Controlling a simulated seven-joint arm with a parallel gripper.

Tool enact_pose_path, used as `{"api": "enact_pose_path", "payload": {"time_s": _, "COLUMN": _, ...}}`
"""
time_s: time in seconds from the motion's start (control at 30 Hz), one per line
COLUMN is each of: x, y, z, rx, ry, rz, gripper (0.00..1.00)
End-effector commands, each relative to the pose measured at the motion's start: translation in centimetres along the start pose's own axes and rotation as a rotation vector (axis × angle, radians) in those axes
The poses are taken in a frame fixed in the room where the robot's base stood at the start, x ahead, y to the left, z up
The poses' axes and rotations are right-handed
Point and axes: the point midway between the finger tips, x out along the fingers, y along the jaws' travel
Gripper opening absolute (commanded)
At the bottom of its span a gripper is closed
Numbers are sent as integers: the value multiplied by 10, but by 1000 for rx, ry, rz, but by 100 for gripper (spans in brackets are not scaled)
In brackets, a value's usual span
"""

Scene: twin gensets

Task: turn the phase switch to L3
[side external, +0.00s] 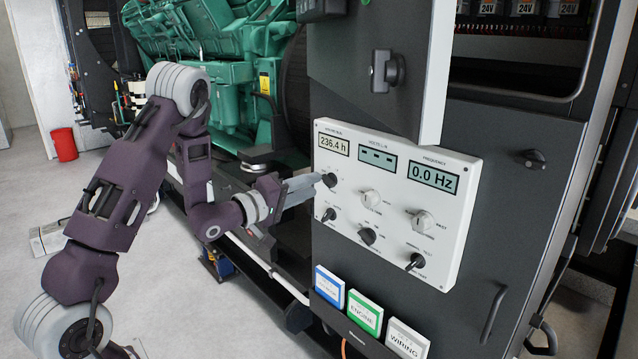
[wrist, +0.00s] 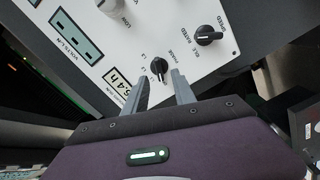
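The phase switch is a small black knob (side external: 329,180) at the upper left of the white control panel (side external: 437,223), below the hour display. In the wrist view the phase switch (wrist: 159,67) has "PHASE" and small L-number labels beside it; I cannot tell which position it points to. My gripper (side external: 317,183) reaches it from the left in the side view. In the wrist view my gripper (wrist: 160,76) is open, with a finger on either side of the knob's near end. I cannot tell whether either finger touches it.
The black speed knob (wrist: 208,35) is close by in the wrist view. Other knobs, such as a white one (side external: 371,197), sit on the same panel. A dark handle (side external: 386,71) projects above. Blue, green and white binders (side external: 365,313) stand below. A green engine (side external: 215,45) is behind my arm.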

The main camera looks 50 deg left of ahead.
Motion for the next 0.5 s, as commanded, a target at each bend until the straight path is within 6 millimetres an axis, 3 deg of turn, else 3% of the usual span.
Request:
{"api": "enact_pose_path", "payload": {"time_s": 0.2, "x": 32, "y": 1, "z": 0, "rx": 2, "ry": 0, "rz": 1, "gripper": 32}}
{"api": "enact_pose_path", "payload": {"time_s": 0.47, "x": 35, "y": 1, "z": 0, "rx": 1, "ry": 1, "rz": -1, "gripper": 32}}
{"api": "enact_pose_path", "payload": {"time_s": 0.5, "x": 35, "y": 1, "z": 0, "rx": 1, "ry": 1, "rz": -1, "gripper": 28}}
